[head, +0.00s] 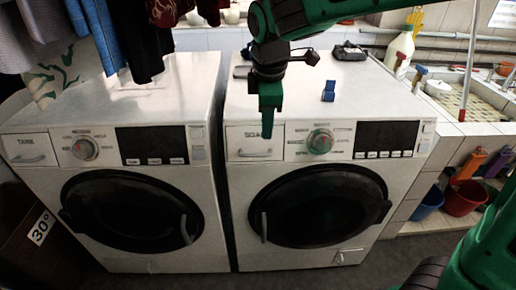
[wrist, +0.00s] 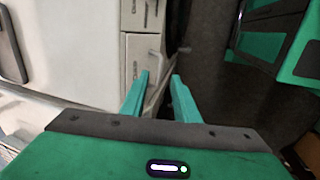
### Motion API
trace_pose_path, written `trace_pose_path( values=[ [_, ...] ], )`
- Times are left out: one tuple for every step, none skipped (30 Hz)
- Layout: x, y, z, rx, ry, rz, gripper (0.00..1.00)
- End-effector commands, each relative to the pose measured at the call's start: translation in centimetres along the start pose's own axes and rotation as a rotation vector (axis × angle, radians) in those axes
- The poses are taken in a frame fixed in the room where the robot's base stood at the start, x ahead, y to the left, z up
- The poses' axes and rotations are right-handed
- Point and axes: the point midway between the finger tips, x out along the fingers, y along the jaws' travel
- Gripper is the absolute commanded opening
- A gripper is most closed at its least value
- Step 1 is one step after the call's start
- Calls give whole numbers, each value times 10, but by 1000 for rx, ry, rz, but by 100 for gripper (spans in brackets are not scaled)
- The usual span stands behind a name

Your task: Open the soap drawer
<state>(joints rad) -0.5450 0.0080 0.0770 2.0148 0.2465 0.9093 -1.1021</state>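The right washing machine (head: 330,95) has a white soap drawer (head: 254,152) at the left end of its control panel. The drawer looks shut, with a thin handle across its front. My gripper (head: 268,132) points down at the drawer front and hides part of its top and label. In the wrist view my gripper (wrist: 160,88) has its two green fingers apart, with nothing clearly held. The drawer (wrist: 140,65) shows beyond the fingertips, its handle (wrist: 156,57) jutting out close to the fingertip gap. Contact cannot be told.
The left washing machine (head: 130,160) has its own drawer (head: 30,150), labelled TARIK. A blue clip-like object (head: 328,91) and a dark device (head: 348,52) lie on the right machine's top. Clothes hang at upper left. A tiled sink (head: 470,100) and buckets (head: 464,198) are at right.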

Motion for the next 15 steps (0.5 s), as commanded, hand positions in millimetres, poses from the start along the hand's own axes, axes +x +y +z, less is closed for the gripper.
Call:
trace_pose_path(
  values=[
    [1,-1,-8,-27,5,2,28],
    [2,-1,-11,-37,6,2,28],
    [4,-1,-13,-44,6,2,28],
    [6,-1,-14,-47,6,2,28],
    [8,-1,-14,-48,6,1,28],
    [13,-1,-14,-47,6,1,28],
    [17,-1,-13,-46,5,2,28],
    [21,-1,-13,-46,5,1,28],
    [28,-2,-13,-46,5,0,28],
    [33,-2,-13,-46,5,0,28],
    [39,-2,-13,-46,4,-1,28],
    [46,-2,-13,-46,5,0,28],
    [51,-2,-13,-45,5,-1,28],
    [57,-2,-13,-45,5,-1,28],
    [64,-2,-13,-44,4,-1,28]
  ],
)
